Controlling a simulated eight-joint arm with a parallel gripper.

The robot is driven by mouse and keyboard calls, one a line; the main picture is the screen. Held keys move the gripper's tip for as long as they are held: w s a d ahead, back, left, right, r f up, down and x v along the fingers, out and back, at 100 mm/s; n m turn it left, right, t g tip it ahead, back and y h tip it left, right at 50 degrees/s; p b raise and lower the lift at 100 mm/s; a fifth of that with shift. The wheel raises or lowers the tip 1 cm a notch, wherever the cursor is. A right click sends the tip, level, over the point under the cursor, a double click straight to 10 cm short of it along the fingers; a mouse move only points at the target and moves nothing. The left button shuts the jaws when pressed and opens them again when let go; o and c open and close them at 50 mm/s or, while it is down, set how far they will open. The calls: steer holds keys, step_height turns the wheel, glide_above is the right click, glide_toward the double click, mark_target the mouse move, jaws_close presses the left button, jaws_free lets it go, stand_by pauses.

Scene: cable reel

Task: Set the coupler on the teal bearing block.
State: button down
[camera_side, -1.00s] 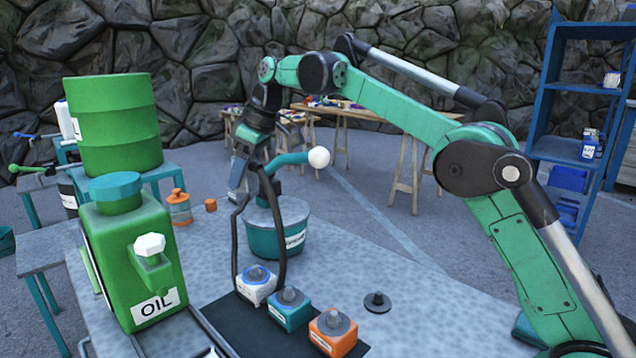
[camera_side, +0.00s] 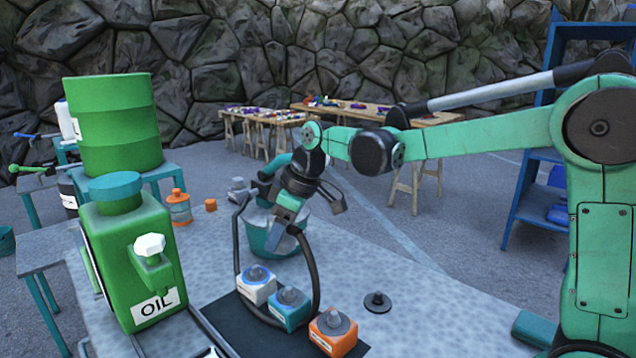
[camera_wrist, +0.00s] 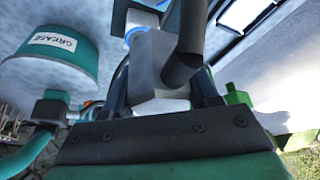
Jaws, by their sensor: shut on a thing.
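The teal bearing block (camera_side: 287,316) stands on a black mat, between a white block with a blue ring (camera_side: 255,287) and an orange block (camera_side: 333,333). Each block has a grey stub on top. My gripper (camera_side: 282,228) is tilted above and behind the blocks, in front of the bucket. It is shut on the grey coupler, which shows between the jaws in the wrist view (camera_wrist: 148,75). A black hose (camera_wrist: 184,55) runs from the coupler. In the side view the coupler is small and partly hidden by the jaws, clear of the teal block.
The black hose hangs in a loop beside the blocks, close to my gripper. A teal grease bucket (camera_side: 262,238) stands behind. A green oil can (camera_side: 130,262) is at the left. A dark flanged piece (camera_side: 377,302) lies right of the mat; the table around it is clear.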

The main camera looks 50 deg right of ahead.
steer(key=shift+s+f, duration=0.55)
steer(key=shift+f, duration=4.1)
steer(key=shift+c, duration=0.8)
jaws_free()
